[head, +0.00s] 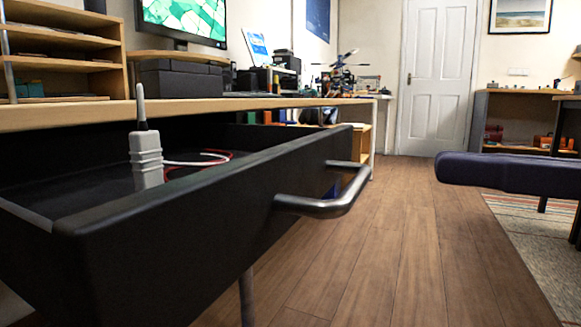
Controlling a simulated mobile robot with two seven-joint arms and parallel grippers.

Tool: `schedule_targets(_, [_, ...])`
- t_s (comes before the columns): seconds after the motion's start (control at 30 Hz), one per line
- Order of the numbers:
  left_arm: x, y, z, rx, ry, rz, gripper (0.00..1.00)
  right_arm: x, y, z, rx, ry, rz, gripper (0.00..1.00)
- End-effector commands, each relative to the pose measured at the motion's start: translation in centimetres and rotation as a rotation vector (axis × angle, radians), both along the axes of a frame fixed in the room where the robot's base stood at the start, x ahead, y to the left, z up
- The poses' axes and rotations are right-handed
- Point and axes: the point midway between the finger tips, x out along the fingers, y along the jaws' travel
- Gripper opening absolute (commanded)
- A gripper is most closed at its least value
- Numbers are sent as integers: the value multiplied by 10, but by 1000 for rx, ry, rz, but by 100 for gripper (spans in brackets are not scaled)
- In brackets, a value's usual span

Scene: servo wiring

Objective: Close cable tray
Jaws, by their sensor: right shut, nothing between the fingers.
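A black open-topped tray (190,200) hangs under the wooden desktop. It stands pulled out like a drawer, with its near part clear of the desk edge. A curved metal handle (330,205) sits on its outer front face. Inside the tray, a ribbed light grey piece (147,160) with a dark neck and pale tip stands upright. Red and white cables (200,160) lie beside it. The tray's far part is shaded under the desk. I cannot make out either of my grippers in the head view, and nothing is seen touching the handle.
The wooden desktop (60,115) spans the left, with a shelf unit (65,55) and monitor (182,20) on it. A dark padded seat (510,173) juts in from the right, over a striped rug (530,240). Wooden floor (390,255) is clear in front of the handle.

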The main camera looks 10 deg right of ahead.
Motion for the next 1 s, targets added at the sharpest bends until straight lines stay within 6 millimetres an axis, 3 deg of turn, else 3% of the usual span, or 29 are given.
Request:
schedule_targets(0.2, [0,0,-2,0,-1,0,56,25,37,2,4,-4,1,0])
schedule_targets(0.43, [0,0,-4,0,-1,0,56,44,65,1,5,-1,-1,0])
schedule_targets(1.0, [0,0,-4,0,-1,-1,56,51,75,0,4,3,-1,0])
